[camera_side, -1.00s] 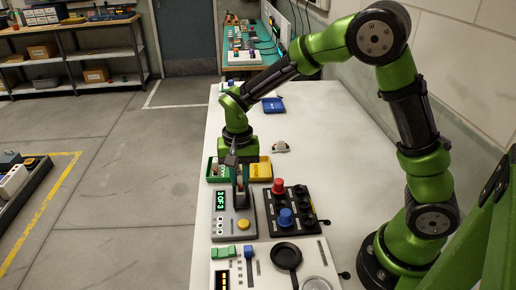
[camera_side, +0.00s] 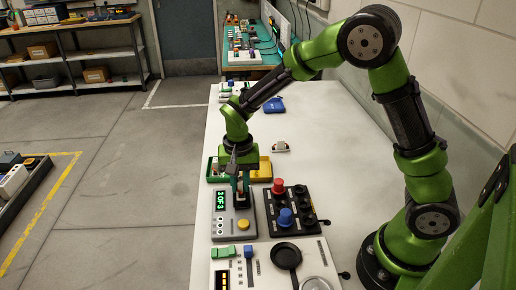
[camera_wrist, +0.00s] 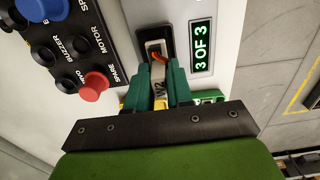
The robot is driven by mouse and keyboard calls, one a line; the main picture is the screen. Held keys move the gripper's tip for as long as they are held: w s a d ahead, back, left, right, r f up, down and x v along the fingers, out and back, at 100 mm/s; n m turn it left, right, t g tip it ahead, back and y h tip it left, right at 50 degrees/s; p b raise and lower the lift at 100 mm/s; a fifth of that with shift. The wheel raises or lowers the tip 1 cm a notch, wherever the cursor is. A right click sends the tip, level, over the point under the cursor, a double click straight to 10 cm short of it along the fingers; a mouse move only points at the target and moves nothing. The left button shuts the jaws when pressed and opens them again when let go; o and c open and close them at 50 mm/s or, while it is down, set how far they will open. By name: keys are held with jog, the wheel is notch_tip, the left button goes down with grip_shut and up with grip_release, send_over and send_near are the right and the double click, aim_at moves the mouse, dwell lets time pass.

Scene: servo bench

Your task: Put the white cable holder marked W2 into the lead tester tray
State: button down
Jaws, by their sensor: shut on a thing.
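My gripper (camera_side: 241,190) points down over the lead tester (camera_side: 222,230), a grey box with a lit display and a yellow button. In the wrist view its teal fingers (camera_wrist: 161,76) are shut on the white cable holder marked W2 (camera_wrist: 159,92). An orange-red lead shows at the holder's far end. The lead tester tray (camera_wrist: 154,30) is a black-rimmed recess beside the display, which reads 3 OF 3. The holder's far end is over or at the tray; I cannot tell whether it touches the floor. The fingers hide much of the holder.
A black panel (camera_side: 296,212) with red and blue caps stands close right of the tester. Green (camera_side: 210,178) and yellow (camera_side: 265,172) bins are just behind my gripper. A small white item (camera_side: 280,147) lies farther back. The bench's right-hand middle is clear.

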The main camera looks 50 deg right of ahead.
jog(key=shift+f, duration=1.05)
dwell(2.5)
jog(key=c, duration=0.9)
grip_release()
jog(key=shift+r, duration=0.1)
jog(key=shift+r, duration=2.4)
jog(key=shift+r, duration=0.15)
jog(key=shift+r, duration=1.85)
